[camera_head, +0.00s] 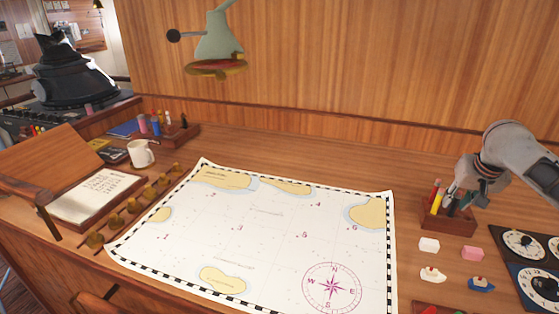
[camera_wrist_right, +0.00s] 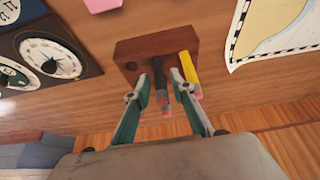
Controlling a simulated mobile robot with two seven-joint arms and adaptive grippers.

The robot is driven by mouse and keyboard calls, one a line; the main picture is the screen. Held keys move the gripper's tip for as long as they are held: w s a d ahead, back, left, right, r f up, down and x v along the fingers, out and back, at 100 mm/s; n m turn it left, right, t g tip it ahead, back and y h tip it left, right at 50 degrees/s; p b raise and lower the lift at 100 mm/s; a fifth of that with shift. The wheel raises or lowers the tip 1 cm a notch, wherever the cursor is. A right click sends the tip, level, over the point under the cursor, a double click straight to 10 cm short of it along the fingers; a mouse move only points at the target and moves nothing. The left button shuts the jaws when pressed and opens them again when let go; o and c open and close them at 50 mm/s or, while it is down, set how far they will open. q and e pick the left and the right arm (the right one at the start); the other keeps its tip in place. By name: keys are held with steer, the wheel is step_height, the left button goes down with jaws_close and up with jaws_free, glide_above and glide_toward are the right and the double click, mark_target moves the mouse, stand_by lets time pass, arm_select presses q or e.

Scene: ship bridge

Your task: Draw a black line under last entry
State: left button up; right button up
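My right gripper (camera_head: 462,190) reaches down from the right to the wooden pencil holder (camera_head: 447,220). In the right wrist view the holder (camera_wrist_right: 135,51) lies just beyond my fingertips (camera_wrist_right: 161,82). The fingers are apart, with dark pencils (camera_wrist_right: 164,97) with pink ends between them; a gap shows beside them. A yellow pencil (camera_wrist_right: 188,66) stands just right of the right finger, and shows in the head view too (camera_head: 437,203). A red pencil (camera_head: 434,190) stands beside it. The open logbook (camera_head: 97,196) with handwritten lines lies at the left of the desk. My left gripper is out of view.
A large chart (camera_head: 270,235) covers the middle of the desk. A row of brass pieces (camera_head: 130,208) and a white mug (camera_head: 141,153) stand near the logbook. Small blocks (camera_head: 429,244), toy boats (camera_head: 481,285) and dial panels (camera_head: 526,245) are at the right. A lamp (camera_head: 218,45) hangs above.

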jaws_close()
steer(key=shift+r, duration=0.1)
steer(key=shift+r, duration=3.4)
